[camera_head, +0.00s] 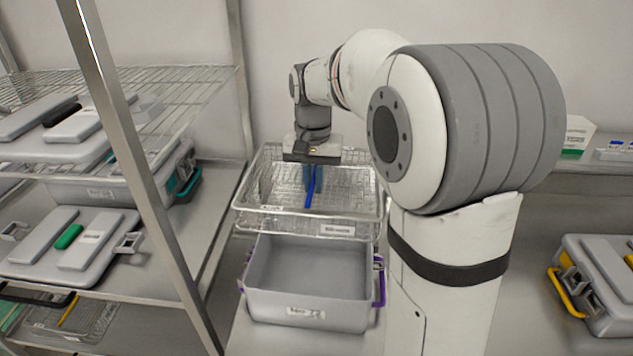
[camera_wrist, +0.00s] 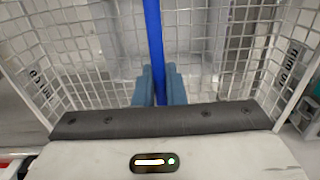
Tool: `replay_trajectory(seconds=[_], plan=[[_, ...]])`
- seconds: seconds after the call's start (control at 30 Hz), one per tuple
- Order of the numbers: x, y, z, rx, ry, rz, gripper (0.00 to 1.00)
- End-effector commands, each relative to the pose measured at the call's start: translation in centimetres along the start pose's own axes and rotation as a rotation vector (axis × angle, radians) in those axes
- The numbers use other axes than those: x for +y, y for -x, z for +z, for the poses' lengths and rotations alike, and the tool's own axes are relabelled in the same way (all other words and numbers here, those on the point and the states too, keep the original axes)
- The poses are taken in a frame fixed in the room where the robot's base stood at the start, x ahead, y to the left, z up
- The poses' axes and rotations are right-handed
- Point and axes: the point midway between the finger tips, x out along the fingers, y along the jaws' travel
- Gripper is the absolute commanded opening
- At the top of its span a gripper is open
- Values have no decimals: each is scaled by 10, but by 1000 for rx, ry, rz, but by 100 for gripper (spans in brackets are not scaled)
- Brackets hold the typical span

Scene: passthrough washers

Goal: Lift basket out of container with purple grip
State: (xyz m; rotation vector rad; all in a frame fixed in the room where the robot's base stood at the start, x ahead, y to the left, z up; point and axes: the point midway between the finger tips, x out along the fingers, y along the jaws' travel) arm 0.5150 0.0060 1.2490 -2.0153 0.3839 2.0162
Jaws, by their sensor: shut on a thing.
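The wire basket (camera_head: 345,224) is a silver mesh tray with a white label on its front. It is held above the open grey container (camera_head: 305,312), which has purple grips (camera_head: 379,281) on its sides. The container looks empty. My gripper (camera_head: 312,178) points down into the basket, and its blue fingers are shut on a blue bar (camera_head: 313,190) that runs across the basket. In the wrist view the blue bar (camera_wrist: 153,40) passes between the fingertips (camera_wrist: 160,88), with the basket mesh (camera_wrist: 80,45) around it.
A metal rack (camera_head: 150,180) with lidded grey containers stands on the left, its post close to the grey container. On the right, a container with a yellow grip (camera_head: 568,292) sits on a lower surface. Small boxes (camera_head: 577,133) stand on a shelf behind my arm.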

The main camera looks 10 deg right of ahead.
Motion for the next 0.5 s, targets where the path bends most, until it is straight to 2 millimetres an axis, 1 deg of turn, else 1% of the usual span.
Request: replay_trajectory(seconds=[0.03, 0.5], plan=[[0, 6, 0, 2, 0, -1, 0], [0, 31, 0, 2, 0, -1, 0]])
